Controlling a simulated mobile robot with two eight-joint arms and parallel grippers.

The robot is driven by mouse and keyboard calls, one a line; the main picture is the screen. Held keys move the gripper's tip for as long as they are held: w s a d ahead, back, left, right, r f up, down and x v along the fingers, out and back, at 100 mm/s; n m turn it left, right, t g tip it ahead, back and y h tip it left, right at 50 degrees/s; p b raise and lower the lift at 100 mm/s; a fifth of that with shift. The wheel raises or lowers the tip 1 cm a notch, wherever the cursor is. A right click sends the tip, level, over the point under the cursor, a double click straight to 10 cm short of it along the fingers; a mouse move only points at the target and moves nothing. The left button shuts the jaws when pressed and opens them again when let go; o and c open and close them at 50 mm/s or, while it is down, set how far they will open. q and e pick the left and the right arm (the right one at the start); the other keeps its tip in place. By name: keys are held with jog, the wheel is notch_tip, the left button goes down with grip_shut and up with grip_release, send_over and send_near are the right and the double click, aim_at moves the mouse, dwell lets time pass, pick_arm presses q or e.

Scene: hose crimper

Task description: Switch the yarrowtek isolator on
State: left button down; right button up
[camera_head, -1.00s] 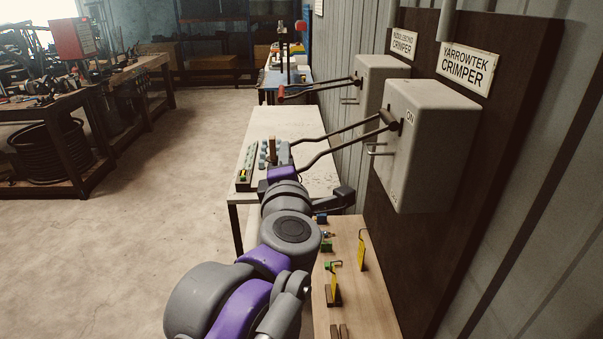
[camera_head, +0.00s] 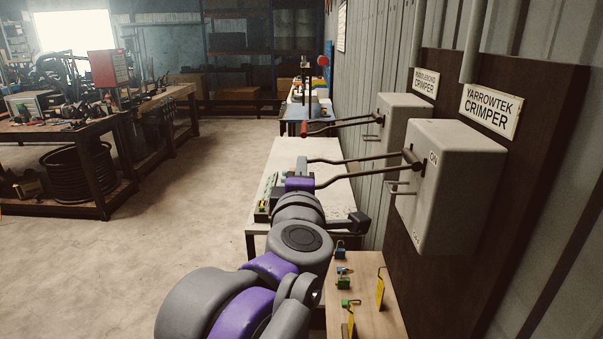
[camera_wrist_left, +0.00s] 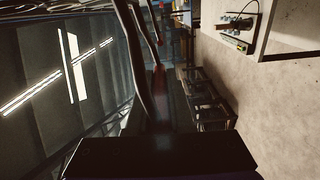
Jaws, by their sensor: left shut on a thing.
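The Yarrowtek isolator is a grey box (camera_head: 455,195) on a dark board at right, under a sign reading "YARROWTEK CRIMPER" (camera_head: 490,111). "ON" is marked high on its face. Its two-bar lever (camera_head: 365,171) juts out to the left from a pivot on the face, sloping slightly down. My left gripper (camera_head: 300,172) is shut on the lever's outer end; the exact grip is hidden. In the left wrist view, dark lever bars (camera_wrist_left: 134,62) rise above the gripper's dark body. My right gripper is not in view.
A second grey isolator box (camera_head: 402,122) with a red-ended lever stands behind. A white table (camera_head: 335,205) lies beneath my left wrist. A wooden board (camera_head: 368,300) with padlocks and yellow tags lies below the box. Open floor (camera_head: 190,215) is at left.

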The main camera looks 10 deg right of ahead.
pick_arm(q)
jog(key=c, duration=0.8)
grip_release()
jog(key=shift+r, duration=0.15)
jog(key=shift+s, duration=0.1)
jog(key=b+v, duration=0.1)
jog(key=v, duration=0.9)
jog(key=shift+s+b, duration=0.25)
jog(key=shift+b, duration=0.1)
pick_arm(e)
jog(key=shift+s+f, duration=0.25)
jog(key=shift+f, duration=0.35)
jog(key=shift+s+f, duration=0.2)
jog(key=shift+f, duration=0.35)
pick_arm(q)
jog(key=shift+a, duration=0.15)
